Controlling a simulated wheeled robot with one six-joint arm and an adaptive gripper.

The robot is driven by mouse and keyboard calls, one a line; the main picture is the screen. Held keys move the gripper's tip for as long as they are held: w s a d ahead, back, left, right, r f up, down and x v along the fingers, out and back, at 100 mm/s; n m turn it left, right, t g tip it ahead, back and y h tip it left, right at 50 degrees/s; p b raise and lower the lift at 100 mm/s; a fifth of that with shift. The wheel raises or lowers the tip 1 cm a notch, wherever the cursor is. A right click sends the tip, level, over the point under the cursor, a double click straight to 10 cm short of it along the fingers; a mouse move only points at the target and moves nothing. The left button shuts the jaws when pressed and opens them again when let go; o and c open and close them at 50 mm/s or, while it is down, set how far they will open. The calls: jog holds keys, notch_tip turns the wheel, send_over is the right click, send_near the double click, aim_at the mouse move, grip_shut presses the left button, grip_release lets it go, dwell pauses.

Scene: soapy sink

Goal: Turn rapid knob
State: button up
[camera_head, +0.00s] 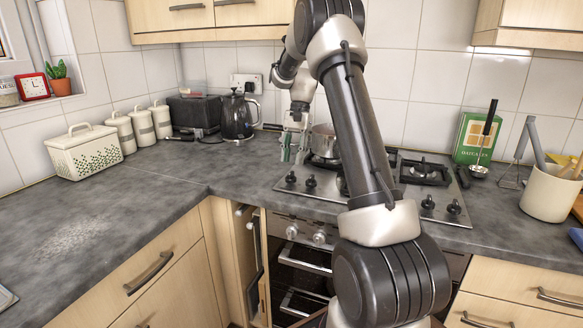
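A gas hob (383,205) is set into the grey counter, partly hidden behind my arm. Black knobs show along its front: two at the left (310,183), two at the right (428,203), and part of another beside my arm. No label is readable, so I cannot tell which is the rapid knob.
A metal pot (324,140) stands on the left back of the hob. A black kettle (237,117) is to its left. Silver oven knobs (319,238) sit below.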

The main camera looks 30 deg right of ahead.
jog(key=v, duration=0.7)
jog(key=shift+r, duration=0.3)
jog(key=shift+d, duration=0.15)
notch_tip(320, 180, down, 5)
jog(key=s+n, duration=0.2)
jog(key=n, duration=0.1)
jog(key=s+a+r+n+t+h, duration=0.1)
jog(key=s+a+r+n+t, duration=0.1)
jog(key=s, duration=0.8)
jog(key=s+a+r+n+t+h, duration=0.1)
jog(key=s+a, duration=0.4)
jog(key=s, duration=0.6)
jog(key=s+a+r+n+t+h, duration=0.1)
jog(key=s+a+r+n+t, duration=0.3)
jog(key=s, duration=0.7)
jog(key=shift+r+n+h, duration=0.3)
jog(key=shift+r, duration=0.55)
